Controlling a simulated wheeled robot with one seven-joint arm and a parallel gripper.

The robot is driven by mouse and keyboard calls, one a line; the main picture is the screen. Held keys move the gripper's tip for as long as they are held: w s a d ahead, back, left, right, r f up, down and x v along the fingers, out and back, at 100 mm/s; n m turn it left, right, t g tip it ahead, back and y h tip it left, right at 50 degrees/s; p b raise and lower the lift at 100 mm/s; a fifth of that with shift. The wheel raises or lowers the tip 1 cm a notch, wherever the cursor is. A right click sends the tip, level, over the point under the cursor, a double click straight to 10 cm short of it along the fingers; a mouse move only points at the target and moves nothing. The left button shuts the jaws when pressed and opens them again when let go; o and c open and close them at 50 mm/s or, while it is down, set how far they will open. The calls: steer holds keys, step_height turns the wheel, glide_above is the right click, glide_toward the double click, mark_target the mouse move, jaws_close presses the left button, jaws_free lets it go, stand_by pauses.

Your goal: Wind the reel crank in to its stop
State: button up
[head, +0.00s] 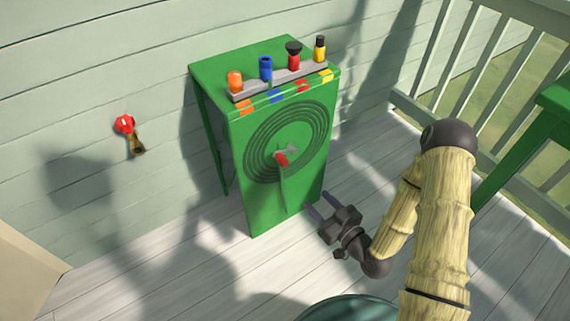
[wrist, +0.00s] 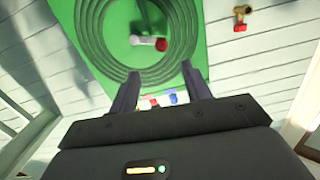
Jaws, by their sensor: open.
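The reel crank (head: 290,151) is a short grey arm with a red knob (head: 281,159), at the centre of a coiled green hose (head: 250,150) on the front of a green cabinet. In the head view the knob is at the crank's lower left. The wrist view also shows the grey crank arm (wrist: 140,40) and its red knob (wrist: 162,44), beyond my fingertips. My gripper (head: 319,204) is open and empty, to the lower right of the crank and apart from it. In the wrist view nothing is between the fingers (wrist: 159,76).
The green cabinet (head: 215,68) carries a grey rack with orange, blue, red and yellow nozzles, above coloured squares. A brass tap with a red handle (head: 124,123) is on the wall at left. A railing (head: 440,125) and a green table edge (head: 520,140) are at right.

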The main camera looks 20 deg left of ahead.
mark_target(287, 165)
steer(key=shift+s+r+m+t, duration=0.2)
steer(key=shift+m+t, duration=0.1)
steer(key=shift+t, duration=0.2)
steer(key=shift+w+a, duration=0.1)
steer(key=b+x, duration=0.2)
steer(key=b, duration=0.1)
steer(key=b+x, duration=0.2)
steer(key=b, duration=0.1)
steer(key=shift+w+f, duration=0.2)
steer(key=shift+w, duration=0.1)
steer(key=shift+w+a+b, duration=0.1)
steer(key=shift+w+b, duration=0.05)
steer(key=shift+b, duration=0.65)
steer(key=b, duration=0.3)
steer(key=shift+w+a, duration=0.1)
steer(key=shift+a, duration=0.15)
steer(key=b, duration=0.3)
steer(key=shift+a+b, duration=0.25)
steer(key=shift+b, duration=0.05)
steer(key=b+x, duration=0.1)
steer(key=x, duration=0.4)
steer(key=b+x, duration=0.2)
steer(key=x, duration=0.4)
steer(key=shift+w+a+r, duration=0.1)
steer(key=shift+a+r, duration=0.15)
